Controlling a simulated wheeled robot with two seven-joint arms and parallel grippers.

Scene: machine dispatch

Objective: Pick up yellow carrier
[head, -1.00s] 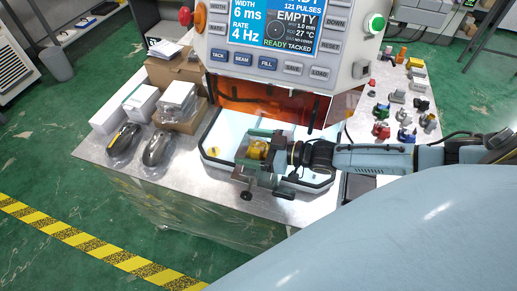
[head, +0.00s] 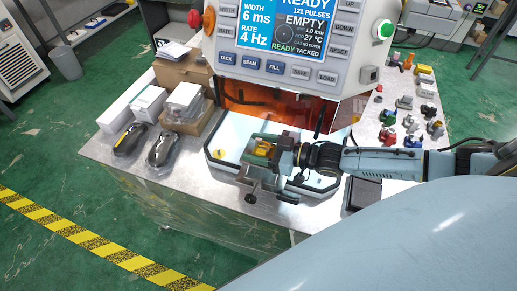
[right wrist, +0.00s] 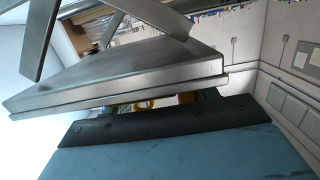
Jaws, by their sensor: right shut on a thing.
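My right gripper (head: 264,158) reaches in from the right, above the white tray in front of the machine. It is shut on the yellow carrier (head: 262,149), which shows between its greenish jaws; the jaws hide part of the carrier. In the right wrist view a small bit of yellow (right wrist: 140,104) shows beyond the grey metal parts, mostly hidden. I cannot tell whether the carrier touches the tray. My left gripper is not in view.
The white tray (head: 222,172) with dark edging lies on the metal table (head: 165,188). Above it hangs the machine's control panel (head: 290,45). Several small coloured parts (head: 411,140) lie at right.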

